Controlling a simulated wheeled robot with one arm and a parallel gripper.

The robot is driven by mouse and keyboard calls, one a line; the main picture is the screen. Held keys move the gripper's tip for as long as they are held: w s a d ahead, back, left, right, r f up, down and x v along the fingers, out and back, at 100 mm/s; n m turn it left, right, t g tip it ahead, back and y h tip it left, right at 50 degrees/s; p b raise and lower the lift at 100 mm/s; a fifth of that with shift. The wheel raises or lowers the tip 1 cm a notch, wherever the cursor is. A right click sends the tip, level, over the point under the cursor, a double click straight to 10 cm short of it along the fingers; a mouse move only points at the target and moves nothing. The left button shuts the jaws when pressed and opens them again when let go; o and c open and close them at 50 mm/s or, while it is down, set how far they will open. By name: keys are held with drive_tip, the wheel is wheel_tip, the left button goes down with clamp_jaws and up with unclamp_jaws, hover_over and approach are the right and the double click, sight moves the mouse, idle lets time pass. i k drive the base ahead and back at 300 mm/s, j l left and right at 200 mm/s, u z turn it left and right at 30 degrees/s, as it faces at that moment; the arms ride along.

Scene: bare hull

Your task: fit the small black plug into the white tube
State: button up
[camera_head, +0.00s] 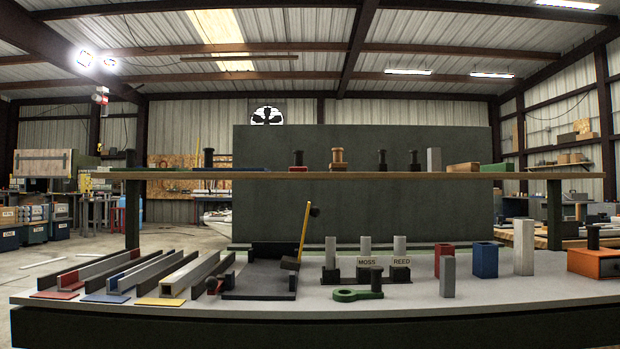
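Black knobbed plugs stand upright on the raised shelf: one at the left (209,158), one right of centre (382,161) and a similar one beside it (414,161). I cannot tell which is the small one. White or pale grey upright tubes stand on the bench: a wide one (523,247) at the right and a shorter, narrower one (447,277) nearer the front. Another pale upright piece (433,160) stands on the shelf. No plug is seen in the wide tube, though its inside is mostly hidden. My gripper is not in view.
A red tube (444,259) and a blue tube (485,260) stand left of the wide tube. Labelled stands (369,262), a green ring-ended piece (357,295) and channel rails (130,277) fill the bench. An orange box (597,262) sits far right. The shelf (350,176) overhangs the bench.

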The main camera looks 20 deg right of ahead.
sight(524, 231)
drive_tip(key=l+z, duration=0.2)
drive_tip(key=z, duration=1.35)
drive_tip(key=i+j+u, duration=0.25)
drive_tip(key=k+j, duration=0.1)
